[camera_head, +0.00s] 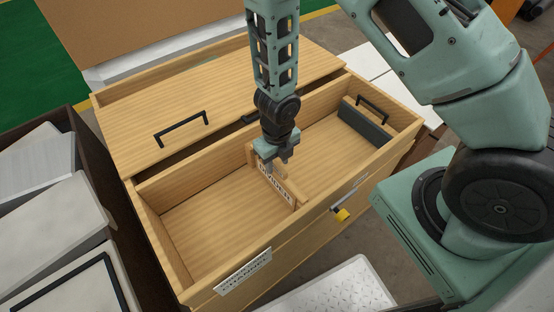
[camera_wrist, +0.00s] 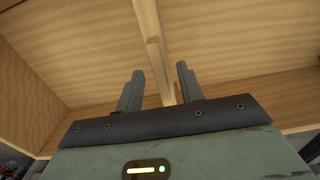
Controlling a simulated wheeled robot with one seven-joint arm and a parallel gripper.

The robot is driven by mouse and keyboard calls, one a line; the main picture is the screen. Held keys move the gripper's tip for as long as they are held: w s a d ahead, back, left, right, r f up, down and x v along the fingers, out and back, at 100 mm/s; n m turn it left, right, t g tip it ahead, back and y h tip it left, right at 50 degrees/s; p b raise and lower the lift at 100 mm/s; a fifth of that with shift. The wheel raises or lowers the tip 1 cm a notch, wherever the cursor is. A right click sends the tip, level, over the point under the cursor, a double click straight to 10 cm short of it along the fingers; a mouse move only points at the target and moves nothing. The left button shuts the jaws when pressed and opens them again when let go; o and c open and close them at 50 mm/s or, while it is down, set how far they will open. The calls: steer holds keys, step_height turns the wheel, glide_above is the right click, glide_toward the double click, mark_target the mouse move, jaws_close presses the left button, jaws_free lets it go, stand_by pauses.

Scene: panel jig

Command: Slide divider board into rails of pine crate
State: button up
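The pine crate (camera_head: 215,245) has a long front compartment. The divider board (camera_head: 275,186), light wood with a printed label on its face, stands across the middle of this compartment, low between the front and back walls. Pale upright wood strips, seemingly the rails (camera_head: 296,203), show at its front end. My gripper (camera_head: 273,161) points down just above the board. In the wrist view its two fingers (camera_wrist: 158,85) are apart, with the board's narrow top edge (camera_wrist: 153,45) running between them and gaps on both sides. How deep the board sits is hidden.
A dark grey block (camera_head: 364,122) and a black handle (camera_head: 373,109) are at the compartment's right end. A wooden lid with a black handle (camera_head: 181,128) covers the rear. A dark bin (camera_head: 45,210) stands close on the left.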

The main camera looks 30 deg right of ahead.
step_height(320, 180, up, 18)
steer(key=p, duration=1.5)
steer(key=shift+f, duration=0.25)
step_height(320, 180, up, 13)
steer(key=s+a+m+t+h, duration=0.1)
steer(key=s+a+m, duration=0.15)
steer(key=m, duration=1.05)
steer(key=s+a+r+m+g+y, duration=0.1)
steer(key=s+a+r+m, duration=0.2)
steer(key=s+r+m, duration=0.9)
steer(key=s+m, duration=0.2)
steer(key=m, duration=0.3)
steer(key=shift+s+a+r+m+y, duration=0.3)
steer(key=shift+a+r, duration=0.05)
steer(key=shift+a, duration=0.05)
